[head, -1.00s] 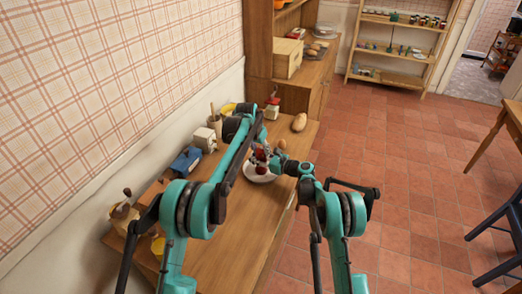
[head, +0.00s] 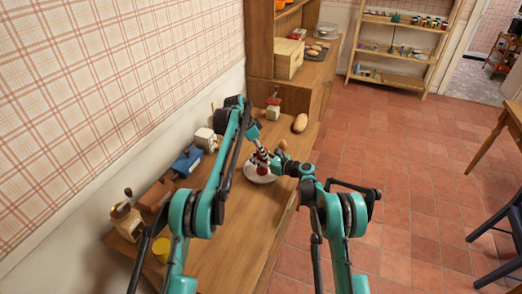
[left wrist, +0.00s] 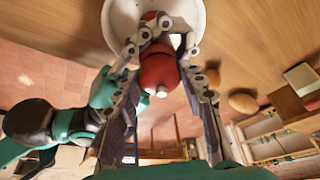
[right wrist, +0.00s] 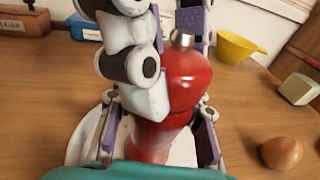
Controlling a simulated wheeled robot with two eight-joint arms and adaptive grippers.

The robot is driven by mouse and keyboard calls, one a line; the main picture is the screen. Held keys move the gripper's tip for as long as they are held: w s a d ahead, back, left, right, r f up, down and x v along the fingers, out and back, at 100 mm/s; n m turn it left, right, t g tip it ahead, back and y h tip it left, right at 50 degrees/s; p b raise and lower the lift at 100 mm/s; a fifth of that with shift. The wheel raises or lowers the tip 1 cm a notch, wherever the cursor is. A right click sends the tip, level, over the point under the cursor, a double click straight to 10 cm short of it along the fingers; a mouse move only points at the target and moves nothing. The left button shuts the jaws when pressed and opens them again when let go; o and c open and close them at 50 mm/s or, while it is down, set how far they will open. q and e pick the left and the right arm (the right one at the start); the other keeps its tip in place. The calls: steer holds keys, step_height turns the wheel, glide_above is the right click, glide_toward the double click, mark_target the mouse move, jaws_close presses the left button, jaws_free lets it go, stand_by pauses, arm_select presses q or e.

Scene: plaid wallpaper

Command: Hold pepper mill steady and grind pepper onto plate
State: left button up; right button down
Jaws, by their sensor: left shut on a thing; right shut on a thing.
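The red pepper mill (right wrist: 188,82) with a silver tip stands upright over the white plate (head: 250,176). In the left wrist view, the mill (left wrist: 158,72) sits between the fingers of my left gripper (left wrist: 165,50), which is shut around its upper part. In the right wrist view, my right gripper (right wrist: 158,125) is shut around the mill's lower body, below the left fingers. The plate's white rim shows behind the mill in the left wrist view (left wrist: 119,28). The mill's base is hidden, and I cannot tell whether it touches the plate. No ground pepper is discernible.
A brown egg (right wrist: 281,153) lies on the table right of the plate, with a potato-like loaf (head: 300,123) farther off.

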stand_by(0.5)
arm_select(q)
steer(key=o, duration=1.2)
steer(key=shift+c, duration=0.2)
steer(key=v, duration=0.7)
steer(key=shift+a+r, duration=0.15)
